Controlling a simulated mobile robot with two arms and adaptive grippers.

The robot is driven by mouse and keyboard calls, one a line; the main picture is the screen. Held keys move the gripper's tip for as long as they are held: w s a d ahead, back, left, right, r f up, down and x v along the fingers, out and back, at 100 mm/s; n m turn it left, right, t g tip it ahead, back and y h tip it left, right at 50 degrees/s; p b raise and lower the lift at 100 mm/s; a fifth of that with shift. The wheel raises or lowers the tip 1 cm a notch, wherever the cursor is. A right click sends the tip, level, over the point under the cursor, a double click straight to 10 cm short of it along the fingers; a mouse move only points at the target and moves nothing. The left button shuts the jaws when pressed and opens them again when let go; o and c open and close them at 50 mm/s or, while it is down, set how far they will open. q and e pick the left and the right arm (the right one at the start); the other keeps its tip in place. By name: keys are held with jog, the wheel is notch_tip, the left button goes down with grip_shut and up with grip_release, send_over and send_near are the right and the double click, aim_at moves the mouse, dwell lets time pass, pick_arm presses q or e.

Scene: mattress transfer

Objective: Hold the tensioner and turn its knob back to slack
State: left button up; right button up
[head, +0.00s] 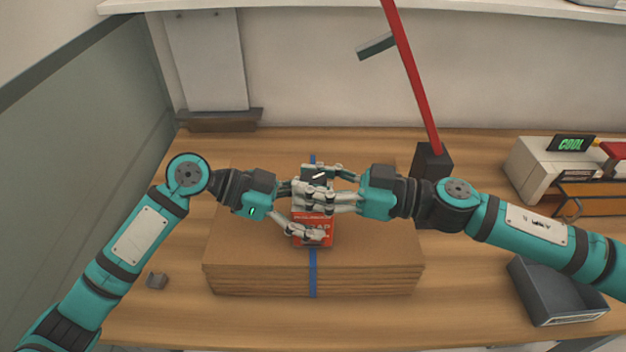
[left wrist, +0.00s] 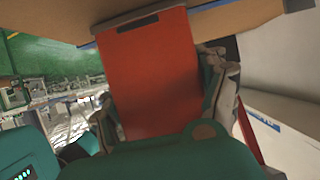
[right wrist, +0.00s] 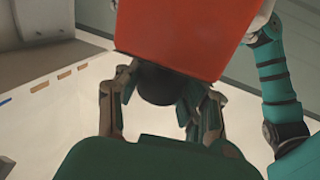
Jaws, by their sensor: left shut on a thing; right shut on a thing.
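The tensioner is a red box (head: 312,226) with printed letters, sitting on top of a stack of brown cardboard sheets (head: 240,255) over a blue strap (head: 313,275). Its dark knob (head: 318,179) carries a white mark. My left gripper (head: 303,216) is shut on the red body, which fills the left wrist view (left wrist: 158,75). My right gripper (head: 332,190) is shut on the knob from the right. The right wrist view shows the knob (right wrist: 157,85) between its fingers, against the red body (right wrist: 175,35). Fingers hide parts of both body and knob.
A red bar (head: 412,75) on a dark block (head: 431,162) rises behind my right arm. A white machine with a green "COOL" display (head: 571,144) stands at the right. A dark grey tray (head: 552,292) is at front right.

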jog(key=shift+c, duration=0.9)
jog(key=shift+w, duration=0.1)
jog(key=shift+w+n+g, duration=0.1)
jog(key=shift+n+g, duration=0.4)
jog(key=shift+g, duration=0.2)
jog(key=shift+d+g, duration=0.1)
jog(key=shift+g, duration=0.3)
jog(key=n+g, duration=0.2)
jog(key=g, duration=0.1)
jog(key=n+g, duration=0.3)
jog(key=g, duration=0.1)
jog(key=shift+g+h, duration=0.3)
jog(key=n+g+h, duration=0.2)
jog(key=g, duration=0.1)
jog(key=n+g+h, duration=0.2)
jog(key=n+g, duration=0.1)
jog(key=shift+n+g, duration=0.3)
jog(key=shift+g, duration=0.1)
jog(key=shift+n+g+h, duration=1)
jog(key=shift+h, duration=0.7)
